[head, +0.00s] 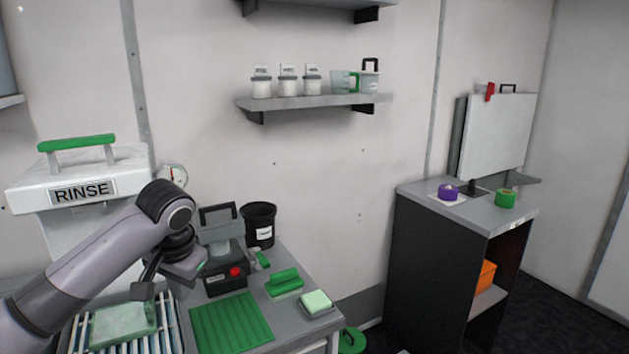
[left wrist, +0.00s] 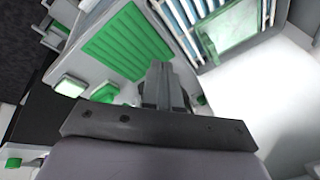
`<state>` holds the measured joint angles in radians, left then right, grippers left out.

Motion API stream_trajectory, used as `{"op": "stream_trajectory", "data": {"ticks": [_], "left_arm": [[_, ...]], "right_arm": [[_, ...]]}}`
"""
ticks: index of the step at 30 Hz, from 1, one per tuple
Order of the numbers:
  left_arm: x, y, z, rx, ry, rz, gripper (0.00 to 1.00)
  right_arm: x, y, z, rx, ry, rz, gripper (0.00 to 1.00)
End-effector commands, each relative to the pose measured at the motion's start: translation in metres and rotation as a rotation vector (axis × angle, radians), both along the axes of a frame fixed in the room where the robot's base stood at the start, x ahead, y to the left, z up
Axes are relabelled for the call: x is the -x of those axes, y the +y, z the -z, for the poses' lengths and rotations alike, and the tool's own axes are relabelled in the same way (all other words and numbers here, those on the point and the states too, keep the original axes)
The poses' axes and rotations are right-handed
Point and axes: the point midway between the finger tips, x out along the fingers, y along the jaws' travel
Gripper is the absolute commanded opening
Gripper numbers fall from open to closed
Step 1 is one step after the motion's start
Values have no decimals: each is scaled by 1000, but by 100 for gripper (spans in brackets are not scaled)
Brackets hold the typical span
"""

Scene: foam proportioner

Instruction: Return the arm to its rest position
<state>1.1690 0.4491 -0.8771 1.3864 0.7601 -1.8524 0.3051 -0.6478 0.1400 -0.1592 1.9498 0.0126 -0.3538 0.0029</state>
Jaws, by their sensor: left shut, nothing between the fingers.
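My left arm comes in from the left in the head view. My left gripper (head: 146,288) hangs above the counter, over the right end of a slatted rack, close to a pale green block-like item (head: 122,325) that lies on the rack. In the left wrist view its fingers (left wrist: 165,85) are together with nothing between them. The wrist view looks down on the counter, with the green ribbed mat (left wrist: 128,45) ahead. My right gripper is not in view.
A black device with a red knob (head: 235,272), a black cup (head: 258,225), a green-handled brush (head: 284,282) and a pale green sponge (head: 316,301) stand near the mat (head: 230,322). The RINSE tank (head: 85,190) is behind my arm. A dark cabinet (head: 432,262) stands at right.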

Motion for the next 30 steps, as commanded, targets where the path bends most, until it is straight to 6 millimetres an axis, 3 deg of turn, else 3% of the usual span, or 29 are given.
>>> {"op": "stream_trajectory", "data": {"ticks": [1,6,15,23,30], "left_arm": [[9,-12,21,16,13,36,0],[40,-44,73,73,23,131,0],[107,-82,140,197,18,213,0],[169,-89,175,290,-5,194,0],[228,-74,193,328,-26,116,0]], "right_arm": [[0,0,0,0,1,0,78],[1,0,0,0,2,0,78],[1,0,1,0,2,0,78],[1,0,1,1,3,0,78],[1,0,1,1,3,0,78]]}}
